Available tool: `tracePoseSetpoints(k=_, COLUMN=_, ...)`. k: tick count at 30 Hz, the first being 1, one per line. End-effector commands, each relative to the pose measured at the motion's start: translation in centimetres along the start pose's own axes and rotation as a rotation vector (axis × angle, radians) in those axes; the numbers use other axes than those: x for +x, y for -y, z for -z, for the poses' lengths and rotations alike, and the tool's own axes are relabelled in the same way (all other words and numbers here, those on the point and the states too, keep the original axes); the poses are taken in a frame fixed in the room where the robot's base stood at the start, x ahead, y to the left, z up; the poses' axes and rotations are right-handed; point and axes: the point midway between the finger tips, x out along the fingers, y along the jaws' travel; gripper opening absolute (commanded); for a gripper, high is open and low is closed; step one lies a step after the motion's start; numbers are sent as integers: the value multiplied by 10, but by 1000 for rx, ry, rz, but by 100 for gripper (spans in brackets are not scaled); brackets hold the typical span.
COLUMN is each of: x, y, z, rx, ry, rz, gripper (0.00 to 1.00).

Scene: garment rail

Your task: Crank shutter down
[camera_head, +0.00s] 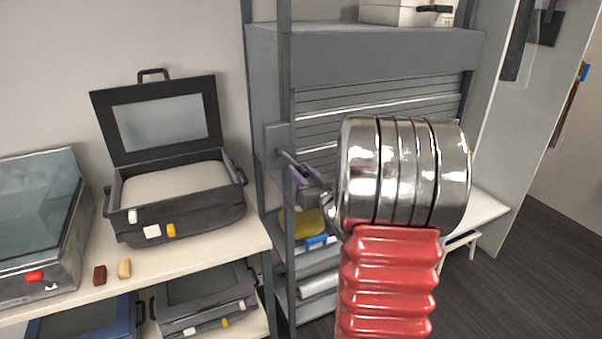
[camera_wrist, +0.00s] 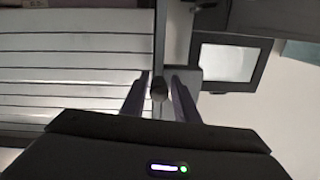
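The grey slatted shutter (camera_head: 375,105) hangs in the metal cabinet at centre right, with an open gap below it. Its slats fill the left of the wrist view (camera_wrist: 70,72). The crank (camera_head: 289,158) sticks out from a plate on the cabinet's left side. My gripper (camera_head: 301,175), with purple fingers, is at the crank's outer end. In the wrist view, a round crank knob (camera_wrist: 159,91) sits between my gripper's two fingers (camera_wrist: 160,80), with a narrow gap visible on each side. My arm hides part of the shutter and the cabinet's lower right.
An open black case (camera_head: 180,205) and a glass-lidded box (camera_head: 40,225) stand on the shelf table (camera_head: 200,258) at left. More cases lie below. Yellow and blue items (camera_head: 312,235) lie under the shutter. A post (camera_head: 285,100) stands close to the crank.

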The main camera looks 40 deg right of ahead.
Motion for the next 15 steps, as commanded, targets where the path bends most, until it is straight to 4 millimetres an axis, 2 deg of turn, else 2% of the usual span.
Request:
tracePoseSetpoints(k=1, x=0, y=-1, z=1, rx=1, ry=-1, rz=-3, gripper=21)
tracePoseSetpoints(k=10, x=0, y=-3, z=1, rx=2, ry=-3, rz=-6, gripper=0)
tracePoseSetpoints(k=15, x=0, y=-3, z=2, rx=2, ry=-4, rz=-7, gripper=0)
